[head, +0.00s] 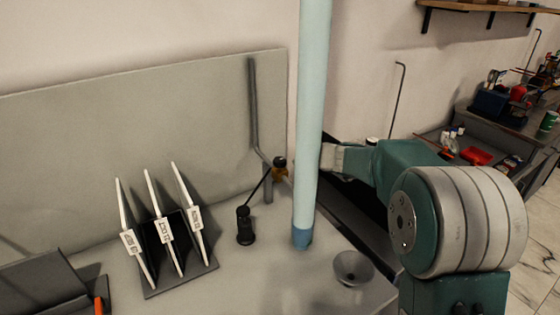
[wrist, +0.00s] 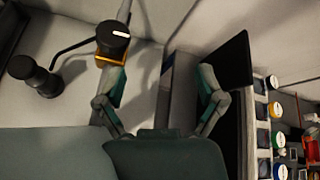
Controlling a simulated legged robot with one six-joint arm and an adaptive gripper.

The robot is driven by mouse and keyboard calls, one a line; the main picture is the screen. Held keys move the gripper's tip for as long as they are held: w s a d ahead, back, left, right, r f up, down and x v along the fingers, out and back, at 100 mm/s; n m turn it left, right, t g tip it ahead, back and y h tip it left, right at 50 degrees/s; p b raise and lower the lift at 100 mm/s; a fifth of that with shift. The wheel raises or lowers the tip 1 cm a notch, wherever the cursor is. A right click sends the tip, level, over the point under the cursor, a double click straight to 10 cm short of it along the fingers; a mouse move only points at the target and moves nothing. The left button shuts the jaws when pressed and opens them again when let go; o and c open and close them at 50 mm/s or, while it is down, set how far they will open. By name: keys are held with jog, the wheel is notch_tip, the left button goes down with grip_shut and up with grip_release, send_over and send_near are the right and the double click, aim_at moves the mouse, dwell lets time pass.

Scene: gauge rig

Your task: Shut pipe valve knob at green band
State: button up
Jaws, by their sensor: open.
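The pipe valve knob (head: 280,162) is a black round cap on a yellow-orange body, beside a grey vertical pipe (head: 253,100). In the wrist view the knob (wrist: 113,38) shows a short pale mark on its top. No green band can be made out on it. My gripper (wrist: 160,78) is open and empty. Its left finger is close to the knob's yellow-orange body; whether they touch I cannot tell. The knob is not between the fingers. In the head view my gripper is mostly hidden behind a pale blue upright column.
A black cylinder (head: 245,225) with a thin rod reaching toward the valve stands on the grey bench (head: 240,280). A rack of white labelled plates (head: 163,235) stands to its left. A grey funnel-shaped dish (head: 353,268) is at right. Several lidded jars (wrist: 277,110) show in the wrist view.

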aim_at(282, 161)
jog(key=s+m+g+y, duration=0.1)
jog(key=s+m+y, duration=0.1)
jog(key=s, duration=0.3)
jog(key=shift+y, duration=0.3)
jog(key=x, duration=1)
jog(key=shift+w+a+r, duration=0.1)
jog(key=shift+a, duration=0.35)
jog(key=c, duration=1.2)
